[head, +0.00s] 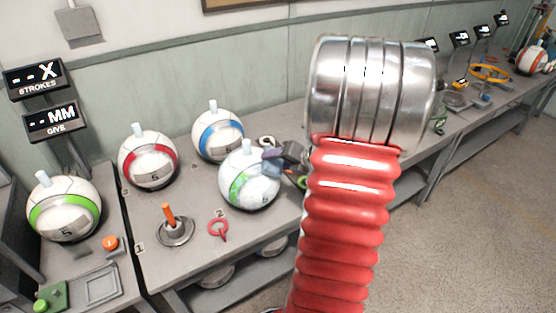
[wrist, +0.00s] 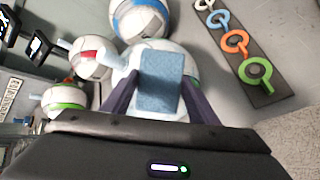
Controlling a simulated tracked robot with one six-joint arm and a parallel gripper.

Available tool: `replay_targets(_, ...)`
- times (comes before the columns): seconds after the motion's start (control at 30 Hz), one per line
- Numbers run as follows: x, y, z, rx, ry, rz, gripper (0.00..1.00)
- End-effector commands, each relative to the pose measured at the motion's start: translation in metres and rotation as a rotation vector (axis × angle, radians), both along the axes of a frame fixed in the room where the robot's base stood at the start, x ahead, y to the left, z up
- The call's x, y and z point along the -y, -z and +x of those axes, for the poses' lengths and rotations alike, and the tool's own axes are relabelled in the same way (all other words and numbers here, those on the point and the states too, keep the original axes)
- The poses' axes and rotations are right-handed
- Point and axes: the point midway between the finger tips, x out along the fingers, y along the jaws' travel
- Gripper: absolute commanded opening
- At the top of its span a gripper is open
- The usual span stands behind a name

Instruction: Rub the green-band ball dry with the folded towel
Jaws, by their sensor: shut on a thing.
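A white ball with a green band (head: 238,190) stands on the grey bench in the head view, with a pale peg on top. My gripper (head: 277,157) is at its upper right, shut on a small blue folded towel (wrist: 162,80). The towel lies over part of the ball; I cannot tell whether they touch. In the wrist view the ball (wrist: 178,55) shows white behind the towel, which hides part of it. Another green-band ball (head: 65,208) stands on the unit at far left.
A red-band ball (head: 149,160) and a blue-band ball (head: 217,132) stand close behind. An orange-handled tool in a round dish (head: 175,232) and a red ring (head: 218,228) lie in front. A ring rack (wrist: 240,55) is at right in the wrist view.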

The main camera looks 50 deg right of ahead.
Motion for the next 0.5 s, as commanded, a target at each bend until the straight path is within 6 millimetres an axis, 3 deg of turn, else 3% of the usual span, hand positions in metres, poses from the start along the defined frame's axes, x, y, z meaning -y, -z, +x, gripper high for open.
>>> replay_targets(0.5, -0.017, 0.000, -0.008, 0.000, -0.001, -0.001, 0.32)
